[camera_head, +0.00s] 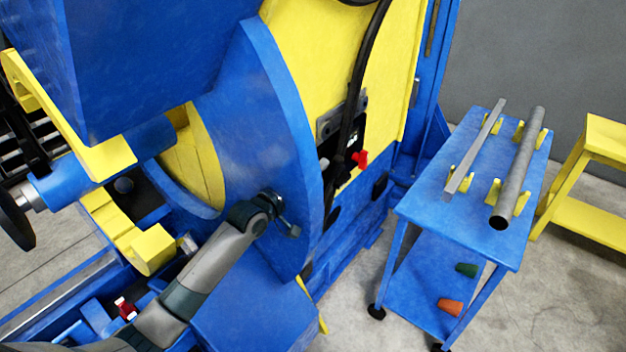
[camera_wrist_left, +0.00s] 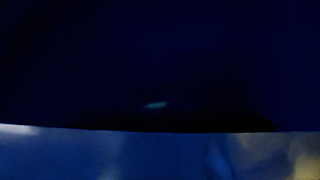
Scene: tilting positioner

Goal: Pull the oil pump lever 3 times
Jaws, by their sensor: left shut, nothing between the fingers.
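My left arm reaches in from the bottom left of the head view. Its gripper (camera_head: 290,228) is shut and empty, in front of the large blue curved plate (camera_head: 262,110) of the positioner. I cannot tell whether it touches the plate. I cannot clearly make out the oil pump lever. A red handle (camera_head: 360,158) sits on the machine's side behind the plate, and a red-tipped part (camera_head: 126,308) shows low at the left. The left wrist view is almost all dark, with a blue surface (camera_wrist_left: 110,152) along the bottom. My right gripper is not in view.
A blue wheeled cart (camera_head: 425,203) at the right carries a grey pipe (camera_head: 520,165) and a thin bar (camera_head: 474,150). A green part (camera_head: 466,270) and an orange part (camera_head: 450,307) lie on its lower shelf. A yellow stand (camera_head: 585,170) is beyond it.

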